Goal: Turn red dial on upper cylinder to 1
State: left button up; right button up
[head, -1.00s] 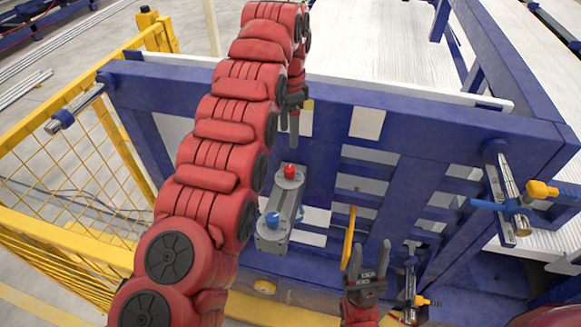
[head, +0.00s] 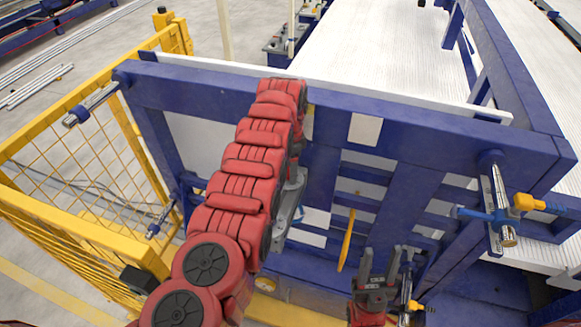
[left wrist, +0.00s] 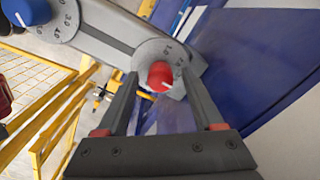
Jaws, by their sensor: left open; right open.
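In the left wrist view, the red dial (left wrist: 161,76) sits on a round grey plate (left wrist: 147,52) with number marks, at the upper end of a grey bar-shaped unit (left wrist: 100,28). A small white mark shows on the dial's lower right edge. My left gripper (left wrist: 160,74) is open, with one finger on each side of the dial; contact cannot be told. In the head view my red left arm hides the left gripper and the red dial, and only the right edge of the grey unit (head: 288,205) shows. My right gripper (head: 382,256) is open and empty, fingers up.
A blue dial (left wrist: 28,12) with numbers is at the unit's other end. A blue frame (head: 400,140) surrounds the unit. A yellow handle (head: 346,240) stands to its right, near my right gripper. A yellow mesh fence (head: 70,215) is at the left.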

pick_arm(q)
grip_shut()
jog(key=shift+f, duration=0.1)
